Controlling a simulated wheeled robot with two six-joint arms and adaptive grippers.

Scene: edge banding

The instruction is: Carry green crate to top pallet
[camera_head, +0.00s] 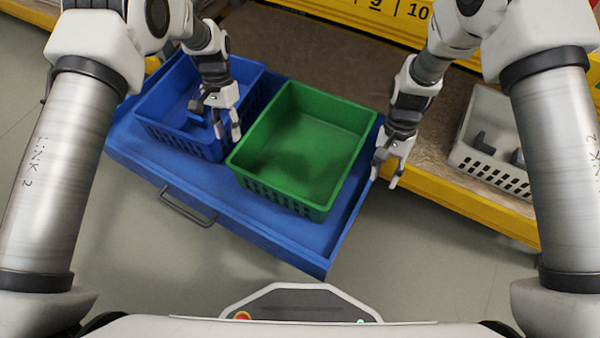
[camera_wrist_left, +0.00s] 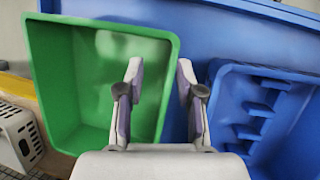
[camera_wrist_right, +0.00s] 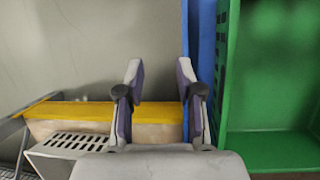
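The green crate (camera_head: 305,142) is empty and sits in the blue drawer-like tray (camera_head: 290,238), beside a blue crate (camera_head: 180,130). My left gripper (camera_head: 228,128) is open above the gap between the blue crate and the green crate's left wall. In the left wrist view the green crate (camera_wrist_left: 95,80) lies left of the open fingers (camera_wrist_left: 158,100). My right gripper (camera_head: 386,172) is open and empty, just outside the green crate's right side. In the right wrist view the green crate (camera_wrist_right: 275,90) stands right of the fingers (camera_wrist_right: 160,95). Neither gripper visibly touches the crate. No top pallet is identifiable.
A grey crate (camera_head: 490,150) with dark items stands on the brown shelf at right, behind its yellow edge beam (camera_head: 460,197). A yellow numbered beam (camera_head: 370,15) runs along the back. The tray's handle (camera_head: 188,208) faces the open floor (camera_head: 400,260) in front.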

